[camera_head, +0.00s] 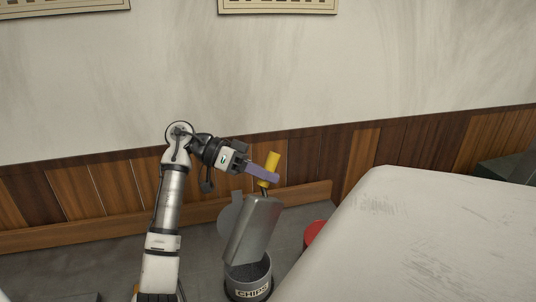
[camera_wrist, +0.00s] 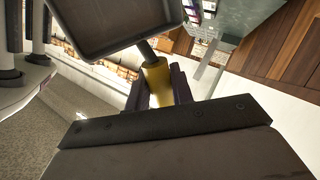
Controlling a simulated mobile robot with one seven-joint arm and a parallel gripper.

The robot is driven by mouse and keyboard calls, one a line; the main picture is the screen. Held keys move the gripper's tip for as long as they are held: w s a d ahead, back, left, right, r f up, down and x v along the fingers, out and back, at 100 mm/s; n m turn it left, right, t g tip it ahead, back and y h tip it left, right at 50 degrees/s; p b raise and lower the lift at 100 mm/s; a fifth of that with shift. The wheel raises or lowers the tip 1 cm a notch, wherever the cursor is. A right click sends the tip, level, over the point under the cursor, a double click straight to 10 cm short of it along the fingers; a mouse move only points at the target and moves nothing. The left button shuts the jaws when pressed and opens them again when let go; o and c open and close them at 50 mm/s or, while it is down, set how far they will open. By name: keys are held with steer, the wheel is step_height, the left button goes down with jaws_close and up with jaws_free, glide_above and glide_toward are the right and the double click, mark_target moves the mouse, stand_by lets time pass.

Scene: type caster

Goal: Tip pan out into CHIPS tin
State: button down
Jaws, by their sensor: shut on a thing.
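My gripper (camera_head: 262,173) is shut on the yellow handle of the pan (camera_head: 254,230). The pan is grey metal and is held steeply tilted, its body hanging below the handle, over the CHIPS tin (camera_head: 247,290). In the wrist view the pan (camera_wrist: 115,25) shows its inside and rim at the top, and my gripper (camera_wrist: 160,88) closes around the yellow handle. The tin is dark with a CHIPS label and stands on the floor. Its open top shows dark grey contents. The pan's lower end is close above the tin's rim; I cannot tell whether they touch.
A grey round lid-like piece (camera_head: 231,213) stands up behind the pan. A red round thing (camera_head: 314,233) is partly hidden right of the tin. A large pale worn surface (camera_head: 420,235) fills the right side. A wood-panelled wall (camera_head: 110,190) runs behind.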

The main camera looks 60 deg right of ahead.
steer(key=shift+w+d, duration=0.1)
steer(key=shift+w, duration=0.4)
steer(key=shift+s, duration=0.1)
steer(key=shift+s+a+f+m+t+b, duration=0.6)
steer(key=shift+s+f+t+b, duration=0.45)
steer(key=shift+s+t, duration=1.65)
steer(key=shift+s+a+f+m+t+b, duration=0.6)
steer(key=shift+s+t+b, duration=0.75)
steer(key=shift+s, duration=2.75)
steer(key=s+f+m+t+b, duration=0.2)
steer(key=s+f+t+b, duration=0.3)
steer(key=s+f, duration=0.6)
steer(key=f+t, duration=0.1)
steer(key=t, duration=0.1)
steer(key=shift+a+t+h, duration=0.35)
steer(key=shift+h, duration=0.05)
steer(key=shift+s, duration=0.1)
